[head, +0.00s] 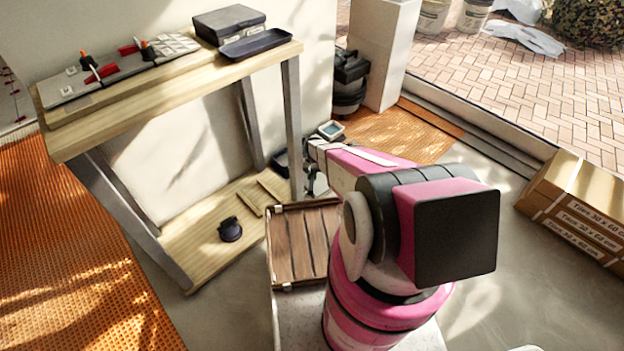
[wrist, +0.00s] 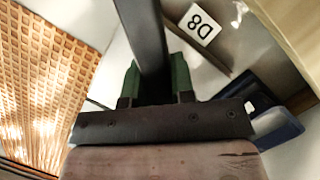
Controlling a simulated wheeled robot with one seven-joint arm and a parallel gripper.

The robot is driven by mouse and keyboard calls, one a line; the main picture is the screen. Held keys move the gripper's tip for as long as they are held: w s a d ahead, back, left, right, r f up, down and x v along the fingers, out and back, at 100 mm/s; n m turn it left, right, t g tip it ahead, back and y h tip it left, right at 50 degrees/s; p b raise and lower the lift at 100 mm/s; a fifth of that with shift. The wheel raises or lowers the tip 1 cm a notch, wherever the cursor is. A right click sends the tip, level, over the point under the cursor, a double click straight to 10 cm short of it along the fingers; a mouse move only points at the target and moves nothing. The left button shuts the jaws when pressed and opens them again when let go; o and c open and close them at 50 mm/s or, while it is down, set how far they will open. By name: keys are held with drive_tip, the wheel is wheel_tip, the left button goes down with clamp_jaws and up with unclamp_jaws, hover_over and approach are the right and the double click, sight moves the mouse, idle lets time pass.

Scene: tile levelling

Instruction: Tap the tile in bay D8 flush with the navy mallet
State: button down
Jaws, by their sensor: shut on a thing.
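My gripper (wrist: 155,82) is shut on a dark, straight bar (wrist: 142,32), with a green pad on each side of it. The bar runs up out of the wrist view, so I cannot tell whether it is the handle of the navy mallet. A white label reading D8 (wrist: 200,24) lies beyond the fingers on a pale surface, right of the bar. In the head view my gripper is small and partly hidden by my arm, right of the bench leg. Pale tiles (head: 172,48) lie on the bench top; I cannot tell which is in bay D8.
The wooden bench (head: 180,86) stands at left, with a dark case (head: 228,22) and a shallow dark tray (head: 255,44) on top. A dark round object (head: 230,229) sits on its lower shelf. Tile boxes (head: 582,205) stand at right. A dark blue object (wrist: 276,125) shows in the wrist view.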

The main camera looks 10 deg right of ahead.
wheel_tip(320, 180, down, 6)
drive_tip(key=shift+w+r, duration=0.15)
drive_tip(key=shift+r, duration=2.75)
